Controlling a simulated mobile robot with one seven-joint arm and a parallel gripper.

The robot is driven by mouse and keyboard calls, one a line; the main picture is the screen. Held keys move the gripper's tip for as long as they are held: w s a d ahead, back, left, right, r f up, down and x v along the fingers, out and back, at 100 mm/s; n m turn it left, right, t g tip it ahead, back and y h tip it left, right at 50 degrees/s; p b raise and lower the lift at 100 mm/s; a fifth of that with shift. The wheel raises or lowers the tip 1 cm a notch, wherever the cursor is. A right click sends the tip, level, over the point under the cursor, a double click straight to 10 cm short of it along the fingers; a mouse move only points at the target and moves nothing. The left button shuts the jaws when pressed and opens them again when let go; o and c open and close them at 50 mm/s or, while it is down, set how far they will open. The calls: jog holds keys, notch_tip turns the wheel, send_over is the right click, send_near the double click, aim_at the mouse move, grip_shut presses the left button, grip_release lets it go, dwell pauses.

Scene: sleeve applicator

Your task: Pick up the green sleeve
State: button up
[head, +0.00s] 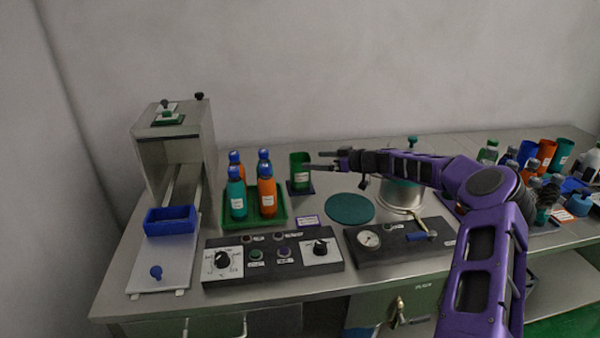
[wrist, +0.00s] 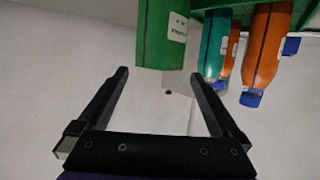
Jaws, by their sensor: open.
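The green sleeve (head: 299,174) is an upright open cylinder with a white label, standing on a small dark purple pad (head: 301,190) at the middle of the bench. In the wrist view, which looks upside down, the green sleeve (wrist: 160,38) is just ahead of the fingertips. My gripper (head: 313,163) is level and comes in from the right, with its tips close to the sleeve's right side. In the wrist view my gripper (wrist: 158,74) is open and empty, its fingers spread about the sleeve's line. Whether a fingertip touches the sleeve I cannot tell.
A green tray (head: 283,218) with teal and orange bottles stands just left of the sleeve. A teal disc (head: 350,208) and a silver pot (head: 403,198) lie to the right, near my arm. Control boxes (head: 272,258) line the front; a grey box-like machine (head: 175,140) stands left.

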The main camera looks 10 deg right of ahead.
jog(key=shift+f+x, duration=0.1)
jog(key=shift+x, duration=1.8)
jog(key=shift+f+x, duration=0.15)
jog(key=shift+x, duration=1.75)
jog(key=shift+d, duration=0.1)
jog(key=c, duration=1)
jog(key=shift+r, duration=5.1)
jog(key=shift+r+b, duration=0.1)
jog(key=shift+b, duration=0.3)
jog(key=shift+r, duration=0.15)
